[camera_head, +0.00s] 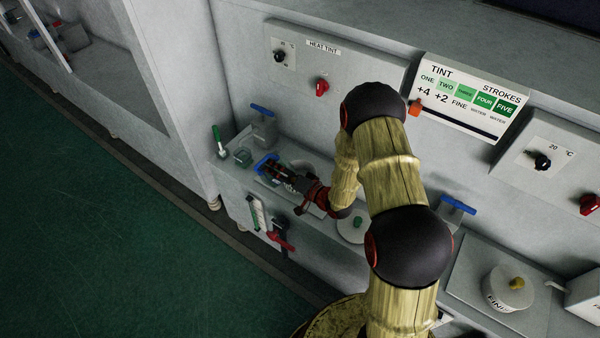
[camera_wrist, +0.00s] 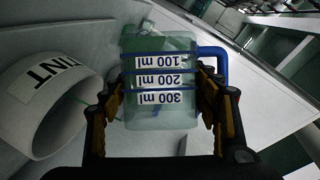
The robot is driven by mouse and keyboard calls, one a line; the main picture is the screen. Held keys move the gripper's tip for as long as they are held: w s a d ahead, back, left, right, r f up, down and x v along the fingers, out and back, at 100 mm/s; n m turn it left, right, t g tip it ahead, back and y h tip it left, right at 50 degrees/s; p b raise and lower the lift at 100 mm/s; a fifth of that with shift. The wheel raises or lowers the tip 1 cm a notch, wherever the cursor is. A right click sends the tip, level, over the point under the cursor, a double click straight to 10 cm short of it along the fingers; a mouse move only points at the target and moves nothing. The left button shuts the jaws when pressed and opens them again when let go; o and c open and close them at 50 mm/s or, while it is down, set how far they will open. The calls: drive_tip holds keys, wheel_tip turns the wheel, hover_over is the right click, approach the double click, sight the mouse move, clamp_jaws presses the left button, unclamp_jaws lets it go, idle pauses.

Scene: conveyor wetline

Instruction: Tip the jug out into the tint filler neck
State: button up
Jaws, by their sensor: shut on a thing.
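The jug (camera_wrist: 160,110) is clear and faintly greenish, with dark blue bands, marks from 100 to 300 ml and a blue handle (camera_wrist: 222,62). Its marks read upside down in the wrist view. My gripper (camera_wrist: 165,100) is shut on the jug, with fingers on both sides of it. In the head view my gripper (camera_head: 290,182) is low over the left part of the counter, and the blue handle (camera_head: 266,163) shows beyond it. The white round TINT neck (camera_wrist: 45,112) is beside the jug at left in the wrist view. I cannot tell the jug's exact tilt or its liquid level.
A blue-handled valve (camera_head: 262,108), a green-handled tool (camera_head: 217,138) and a small greenish cup (camera_head: 243,157) stand left of my gripper. A red lever (camera_head: 281,238) sits on the counter front. A lid with a green knob (camera_head: 357,224) lies right. Panels with knobs rise behind.

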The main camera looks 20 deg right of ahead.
drive_tip(key=shift+w+d+r+m+t+y, duration=0.15)
drive_tip(key=shift+d+r+m+y, duration=0.1)
drive_tip(key=shift+r+m, duration=0.25)
drive_tip(key=shift+s+d+r+m+t+y, duration=0.15)
drive_tip(key=shift+r+m+y, duration=0.15)
drive_tip(key=shift+m, duration=0.3)
drive_tip(key=shift+w+d+r+m, duration=0.15)
drive_tip(key=shift+d+r+m, duration=0.1)
drive_tip(key=shift+d+m, duration=0.25)
drive_tip(key=a+n, duration=0.1)
drive_tip(key=a+f+n, duration=0.1)
drive_tip(key=shift+f+n+h, duration=0.2)
drive_tip(key=shift+n+h, duration=0.1)
drive_tip(key=shift+h, duration=0.05)
drive_tip(key=shift+f+n+h, duration=0.4)
drive_tip(key=shift+f+n, duration=0.15)
drive_tip(key=shift+n, duration=0.15)
drive_tip(key=shift+s+a+f+n+g+h+b, duration=0.1)
drive_tip(key=shift+a+f+n+g+h+b, duration=0.1)
drive_tip(key=shift+f+n+h+b, duration=0.25)
drive_tip(key=shift+s+a+f+n+g+h+b, duration=0.15)
drive_tip(key=shift+f+n+g+b, duration=0.1)
drive_tip(key=shift+f+n, duration=0.25)
drive_tip(key=a+f+n+b, duration=0.1)
drive_tip(key=a+f+n+h+b, duration=0.2)
drive_tip(key=shift+s+a, duration=0.2)
drive_tip(key=shift+s, duration=0.05)
drive_tip(key=shift+a+f+n+h+b, duration=0.6)
drive_tip(key=shift+n+h+b, duration=0.2)
drive_tip(key=shift+n+b, duration=0.4)
